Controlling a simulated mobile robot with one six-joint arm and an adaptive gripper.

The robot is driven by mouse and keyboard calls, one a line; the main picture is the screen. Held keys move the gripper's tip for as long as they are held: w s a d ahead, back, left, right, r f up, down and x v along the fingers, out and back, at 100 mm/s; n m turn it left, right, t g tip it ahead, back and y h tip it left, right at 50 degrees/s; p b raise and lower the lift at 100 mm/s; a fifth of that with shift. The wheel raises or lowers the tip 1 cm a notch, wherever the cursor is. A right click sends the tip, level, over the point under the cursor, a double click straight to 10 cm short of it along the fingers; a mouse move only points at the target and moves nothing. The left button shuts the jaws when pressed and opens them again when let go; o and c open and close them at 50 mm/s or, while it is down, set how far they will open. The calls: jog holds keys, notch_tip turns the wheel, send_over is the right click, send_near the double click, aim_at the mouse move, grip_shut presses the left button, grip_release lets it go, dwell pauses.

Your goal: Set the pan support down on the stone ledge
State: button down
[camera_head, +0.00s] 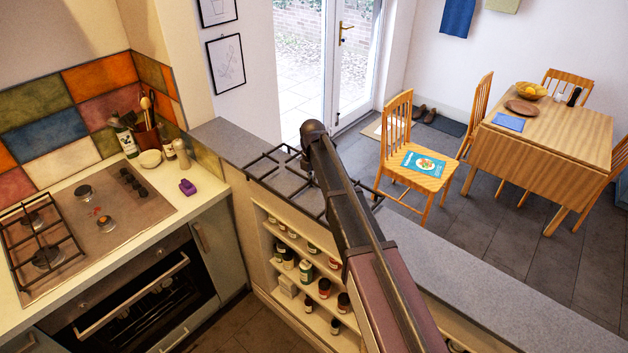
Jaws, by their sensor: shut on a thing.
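The pan support (268,158), a black metal grate, is over the far part of the grey stone ledge (490,265). It lies roughly flat, and its near left corner is close to the ledge's inner edge. I cannot tell whether it touches the stone or hangs just above it. My arm comes up from the bottom and covers the grate's middle and part of its right side. My gripper (306,163) is at the grate below the arm's far end, shut on it; its fingers are mostly hidden.
Shelves with several jars (306,270) sit under the ledge. A hob (95,225) with another grate on its left is across the gap, beside a purple object (187,187). A chair (415,165) stands beyond the ledge. The ledge's right stretch is clear.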

jog(key=shift+f, duration=0.1)
dwell(0.3)
jog(key=c, duration=0.7)
grip_release()
